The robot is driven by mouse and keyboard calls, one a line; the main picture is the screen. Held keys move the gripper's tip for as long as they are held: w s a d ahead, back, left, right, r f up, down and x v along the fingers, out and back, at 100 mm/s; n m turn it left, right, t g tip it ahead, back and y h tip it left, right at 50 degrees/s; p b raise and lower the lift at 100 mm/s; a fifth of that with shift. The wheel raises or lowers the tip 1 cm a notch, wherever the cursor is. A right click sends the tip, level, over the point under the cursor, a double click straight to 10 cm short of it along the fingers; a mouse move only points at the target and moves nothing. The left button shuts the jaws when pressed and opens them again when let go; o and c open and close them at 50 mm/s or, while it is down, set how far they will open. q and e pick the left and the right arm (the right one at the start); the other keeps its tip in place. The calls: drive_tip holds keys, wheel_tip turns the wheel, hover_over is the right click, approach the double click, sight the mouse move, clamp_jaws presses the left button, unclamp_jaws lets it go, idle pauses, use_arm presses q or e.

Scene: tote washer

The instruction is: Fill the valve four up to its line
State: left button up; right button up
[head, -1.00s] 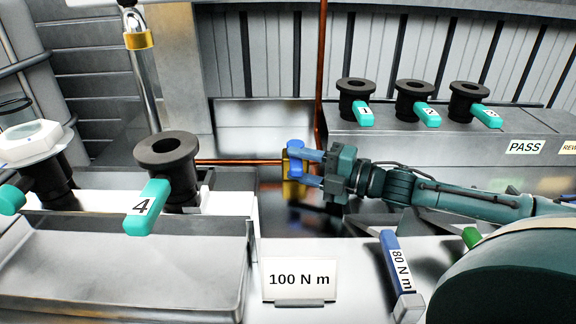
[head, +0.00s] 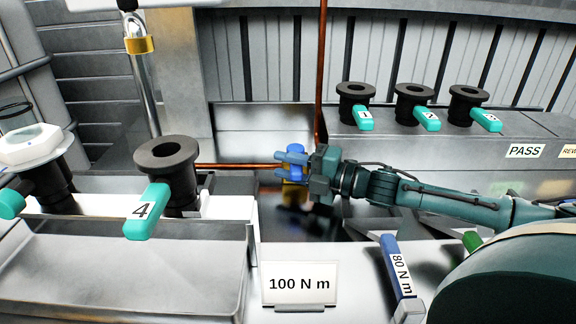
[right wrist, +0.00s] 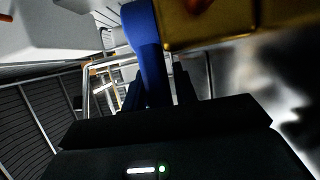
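Valve four (head: 180,190) is a black flanged body with an open round top; its teal handle (head: 147,212) carries the label 4 and points toward me. It stands left of centre in the head view. My right gripper (head: 288,168) is at a blue-handled brass valve on a copper pipe, well right of valve four. The blue handle (right wrist: 147,45) lies between its fingers in the right wrist view; whether they are pressed on it is unclear. The brass body (right wrist: 205,22) shows beside the handle. My left gripper is out of view. I cannot make out a fill line or liquid.
Another black valve with a white hexagonal cap (head: 33,143) stands at far left. Valves labelled 1 (head: 356,105) and others sit on a ledge at right. A 100 N m sign (head: 299,284) and a blue 80 N m tool (head: 397,265) are in front.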

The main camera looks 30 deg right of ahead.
clamp_jaws()
drive_tip(key=shift+s+d+r+n+g+y, duration=0.1)
drive_tip(key=shift+d+n+g+y, duration=0.15)
drive_tip(key=shift+n+g+y, duration=0.2)
drive_tip(key=shift+s+d+n+g+y, duration=0.15)
drive_tip(key=shift+n+g+y, duration=0.4)
drive_tip(key=shift+y, duration=0.2)
drive_tip(key=shift+s+d+g, duration=0.1)
drive_tip(key=shift+g, duration=0.2)
